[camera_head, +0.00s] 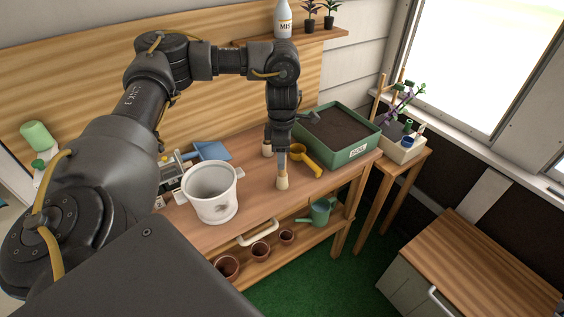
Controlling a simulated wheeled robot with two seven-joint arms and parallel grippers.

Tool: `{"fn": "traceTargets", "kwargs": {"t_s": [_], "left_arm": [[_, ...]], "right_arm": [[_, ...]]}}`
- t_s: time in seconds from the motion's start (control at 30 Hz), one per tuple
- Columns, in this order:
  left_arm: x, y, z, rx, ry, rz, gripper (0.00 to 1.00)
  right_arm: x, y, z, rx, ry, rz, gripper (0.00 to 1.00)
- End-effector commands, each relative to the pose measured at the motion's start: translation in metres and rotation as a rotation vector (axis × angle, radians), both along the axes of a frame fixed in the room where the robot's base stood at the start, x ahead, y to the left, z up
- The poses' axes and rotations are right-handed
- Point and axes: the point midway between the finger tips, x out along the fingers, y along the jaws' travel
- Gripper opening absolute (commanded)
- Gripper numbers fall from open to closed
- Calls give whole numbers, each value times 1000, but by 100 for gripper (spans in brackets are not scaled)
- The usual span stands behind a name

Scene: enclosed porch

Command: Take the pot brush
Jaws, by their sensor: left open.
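My left gripper (275,167) hangs down over the wooden bench (252,205). Its two pale fingertips are apart, with nothing seen between them. A yellow tool (309,162) with a rounded head lies on the bench just right of the gripper, by the green tray. I cannot tell whether it is the pot brush or a scoop. Small tools (174,166) lie at the bench's left, partly hidden by my left arm and too small to make out. No brush is clear to me. My right gripper is not in view.
A white pot (211,192) stands left of the gripper, with a blue dustpan (212,151) behind it. A green soil tray (355,154) fills the bench's right end. A watering can (317,212) and terracotta pots (261,250) are on the lower shelf.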

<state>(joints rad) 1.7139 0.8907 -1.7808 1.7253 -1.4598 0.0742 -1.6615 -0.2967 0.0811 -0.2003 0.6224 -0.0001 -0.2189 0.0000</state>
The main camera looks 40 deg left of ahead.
Motion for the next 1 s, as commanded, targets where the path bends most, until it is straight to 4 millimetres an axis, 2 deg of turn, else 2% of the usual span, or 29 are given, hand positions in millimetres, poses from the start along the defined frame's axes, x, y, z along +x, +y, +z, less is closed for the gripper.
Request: {"fn": "traceTargets", "kwargs": {"t_s": [0.1, 0.2, 0.5, 0.83, 1.0], "left_arm": [[0, 0, -16, 0, 4, 0, 46], [0, 0, -23, 0, 1, 1, 46], [1, 0, -26, 1, -1, 0, 45], [1, 0, -25, 1, -1, 0, 2], [1, 0, -25, 1, -1, 0, 0]], "right_arm": [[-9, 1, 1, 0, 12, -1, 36], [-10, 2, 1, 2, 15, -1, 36], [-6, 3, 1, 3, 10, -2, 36], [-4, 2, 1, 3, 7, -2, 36], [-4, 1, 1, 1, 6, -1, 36]]}}
